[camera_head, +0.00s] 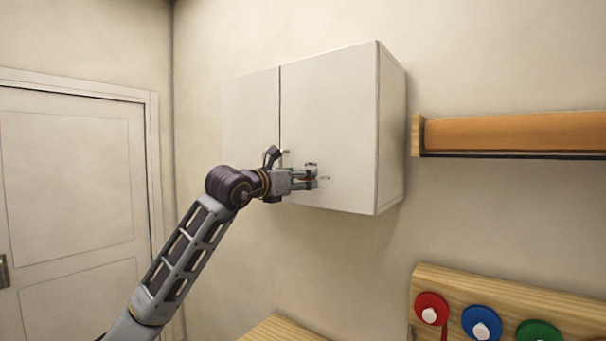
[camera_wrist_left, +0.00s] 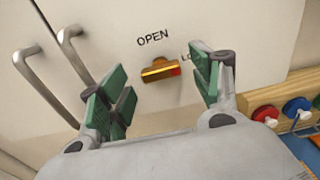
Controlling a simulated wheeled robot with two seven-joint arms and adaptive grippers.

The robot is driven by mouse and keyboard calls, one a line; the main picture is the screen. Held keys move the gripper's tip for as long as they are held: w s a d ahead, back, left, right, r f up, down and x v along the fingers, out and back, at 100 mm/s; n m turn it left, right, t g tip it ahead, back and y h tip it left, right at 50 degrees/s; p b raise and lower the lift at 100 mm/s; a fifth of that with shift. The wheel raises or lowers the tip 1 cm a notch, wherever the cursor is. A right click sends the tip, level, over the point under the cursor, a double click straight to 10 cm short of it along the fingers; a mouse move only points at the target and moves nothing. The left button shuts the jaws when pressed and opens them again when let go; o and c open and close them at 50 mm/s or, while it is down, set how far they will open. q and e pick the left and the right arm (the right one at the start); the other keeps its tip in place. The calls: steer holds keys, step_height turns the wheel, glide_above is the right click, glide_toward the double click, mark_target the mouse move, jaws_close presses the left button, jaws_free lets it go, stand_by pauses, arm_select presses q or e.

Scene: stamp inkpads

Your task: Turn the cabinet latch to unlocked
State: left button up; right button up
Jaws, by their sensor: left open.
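The white wall cabinet (camera_head: 335,110) has two doors and hangs on the wall in the head view. In the left wrist view, the brass latch (camera_wrist_left: 160,70) sits on the cabinet door (camera_wrist_left: 200,20), below the word OPEN. Its bar lies roughly sideways, with a red end pointing right toward a partly hidden label starting "LO". My left gripper (camera_head: 318,180) is in front of the right door's lower part. In the wrist view, the left gripper's green-padded fingers (camera_wrist_left: 160,88) are apart, with the latch between and beyond them. I cannot tell any contact. My right gripper is not in view.
Two metal door handles (camera_wrist_left: 40,80) stand out left of the latch. A wooden shelf (camera_head: 510,132) is right of the cabinet. A wooden board (camera_head: 450,280) with red, blue and green discs is at lower right. A door (camera_head: 70,200) is at left.

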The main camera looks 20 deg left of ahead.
arm_select(q)
steer(key=shift+p+x, duration=0.3)
steer(key=shift+x, duration=0.7)
steer(key=shift+c, duration=0.7)
steer(key=c, duration=0.9)
